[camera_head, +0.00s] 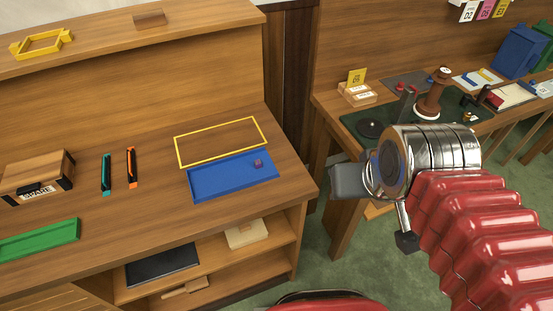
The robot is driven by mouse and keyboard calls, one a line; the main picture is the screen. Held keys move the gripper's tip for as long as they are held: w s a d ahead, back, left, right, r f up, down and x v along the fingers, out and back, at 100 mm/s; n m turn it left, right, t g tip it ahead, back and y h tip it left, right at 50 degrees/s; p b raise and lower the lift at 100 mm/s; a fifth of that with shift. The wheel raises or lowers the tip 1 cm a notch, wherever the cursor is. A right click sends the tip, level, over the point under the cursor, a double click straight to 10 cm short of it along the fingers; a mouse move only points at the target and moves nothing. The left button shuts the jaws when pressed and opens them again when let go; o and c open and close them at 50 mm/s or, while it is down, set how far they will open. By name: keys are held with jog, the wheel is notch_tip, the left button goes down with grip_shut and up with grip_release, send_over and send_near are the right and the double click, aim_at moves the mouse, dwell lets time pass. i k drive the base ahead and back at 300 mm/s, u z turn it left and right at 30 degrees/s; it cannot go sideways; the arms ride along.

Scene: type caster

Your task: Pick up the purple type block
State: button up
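A small purple type block (258,163) sits in the right part of a shallow blue tray (215,182) on the wooden bench at left. My gripper (352,180) is past the bench's right edge, to the right of the tray and well apart from the block. Its grey and dark parts show beyond the silver wrist, seen from behind. Nothing is seen held, but the fingertips do not show clearly enough to tell open from shut.
A yellow outlined rectangle (222,142) is marked behind the tray. Teal (107,174) and orange (131,168) tools, a wooden box (36,176) and a green tray (40,240) lie left. A cluttered second table (345,120) stands right. Bench in front of the blue tray is clear.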

aim_at(257, 162)
jog(key=z, duration=0.75)
jog(key=k, duration=1.05)
jog(key=u, duration=0.85)
jog(key=i, duration=1)
jog(key=u, duration=0.05)
